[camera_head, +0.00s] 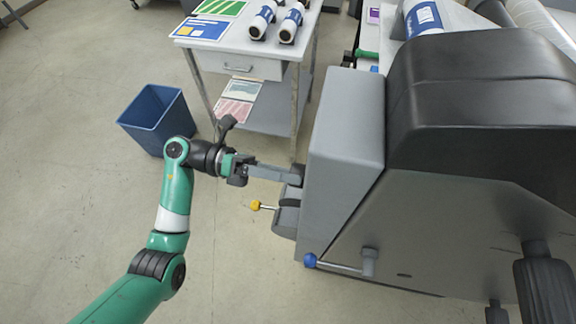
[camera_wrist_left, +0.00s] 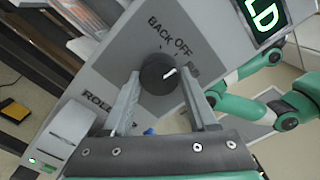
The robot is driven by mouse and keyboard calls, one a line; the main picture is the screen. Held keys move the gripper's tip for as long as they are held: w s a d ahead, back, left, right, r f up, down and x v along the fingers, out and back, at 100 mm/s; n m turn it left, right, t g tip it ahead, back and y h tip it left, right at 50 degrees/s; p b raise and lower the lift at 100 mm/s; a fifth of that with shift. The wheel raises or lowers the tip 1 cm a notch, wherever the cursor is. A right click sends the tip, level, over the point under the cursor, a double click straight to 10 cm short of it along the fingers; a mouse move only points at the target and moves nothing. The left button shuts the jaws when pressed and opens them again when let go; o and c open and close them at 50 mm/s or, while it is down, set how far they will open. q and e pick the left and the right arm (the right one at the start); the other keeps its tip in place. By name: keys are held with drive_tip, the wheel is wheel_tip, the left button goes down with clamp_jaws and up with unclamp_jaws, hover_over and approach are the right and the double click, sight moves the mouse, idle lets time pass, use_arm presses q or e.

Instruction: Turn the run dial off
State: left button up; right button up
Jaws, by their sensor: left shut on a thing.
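The run dial (camera_wrist_left: 158,75) is a round black knob on the machine's grey panel in the left wrist view. Its white mark points right and slightly up, toward the partly hidden label after OFF. The words BACK and OFF are printed around it. My left gripper (camera_wrist_left: 160,82) is shut on the dial, one finger on each side. In the head view my left gripper (camera_head: 292,174) reaches from the left to the side of the grey machine (camera_head: 342,150), where the dial itself is hidden. My right gripper is not in view.
A yellow-knobbed lever (camera_head: 256,205) sticks out just below my left gripper, and a blue-knobbed handle (camera_head: 310,260) lies lower on the machine. A blue bin (camera_head: 155,118) and a table (camera_head: 240,50) with rolls stand behind. A lit green display (camera_wrist_left: 264,14) is above right of the dial.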

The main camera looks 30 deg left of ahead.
use_arm(q)
drive_tip(key=shift+n, duration=0.4)
drive_tip(key=o, duration=1.4)
drive_tip(key=shift+a, duration=0.1)
drive_tip(key=v, duration=1.1)
drive_tip(key=shift+a, duration=0.2)
